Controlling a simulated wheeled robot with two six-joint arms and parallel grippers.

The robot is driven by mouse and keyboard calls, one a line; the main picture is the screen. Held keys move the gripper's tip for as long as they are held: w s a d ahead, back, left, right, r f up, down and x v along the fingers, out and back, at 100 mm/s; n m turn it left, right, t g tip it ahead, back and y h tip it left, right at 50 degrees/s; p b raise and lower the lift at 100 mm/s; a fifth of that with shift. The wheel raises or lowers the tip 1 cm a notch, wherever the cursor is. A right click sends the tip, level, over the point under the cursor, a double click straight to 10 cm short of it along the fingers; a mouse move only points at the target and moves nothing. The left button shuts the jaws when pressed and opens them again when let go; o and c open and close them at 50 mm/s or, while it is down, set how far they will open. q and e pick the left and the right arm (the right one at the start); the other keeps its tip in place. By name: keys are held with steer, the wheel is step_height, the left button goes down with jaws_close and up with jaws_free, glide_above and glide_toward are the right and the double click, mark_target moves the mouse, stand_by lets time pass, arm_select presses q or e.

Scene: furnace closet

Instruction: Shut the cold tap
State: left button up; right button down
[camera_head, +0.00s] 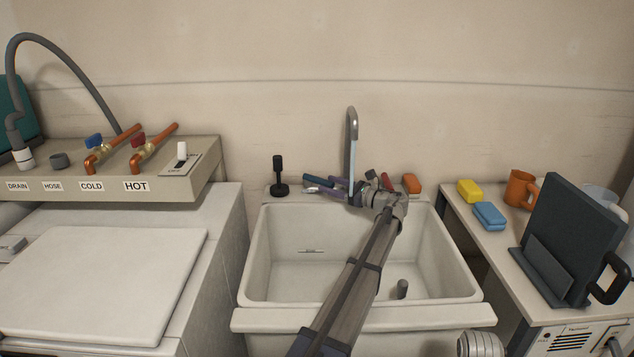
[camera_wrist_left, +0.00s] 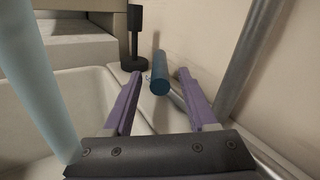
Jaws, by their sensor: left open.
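The sink's cold tap lever is a blue bar (camera_head: 318,181) left of the grey spout (camera_head: 351,125), at the sink's back. In the left wrist view the blue lever (camera_wrist_left: 160,82) lies between the fingers of my open left gripper (camera_wrist_left: 159,74), with gaps visible on both sides. In the head view my left gripper (camera_head: 322,191) reaches over the basin to the lever; its wrist hides part of the tap base. A pale blue column, apparently running water (camera_wrist_left: 45,75), shows at left in the wrist view. My right gripper is out of view.
A red lever (camera_head: 387,180) and orange sponge (camera_head: 412,183) are right of the spout. A black stand (camera_head: 279,178) is left. On the left panel are a blue valve (camera_head: 94,141) labelled COLD and a red valve (camera_head: 137,139) labelled HOT.

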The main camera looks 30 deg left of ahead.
mark_target(317, 180)
arm_select(q)
steer(key=a, duration=0.5)
steer(key=shift+w+a, duration=0.15)
steer(key=shift+a, duration=0.2)
jaws_close()
stand_by(1.2)
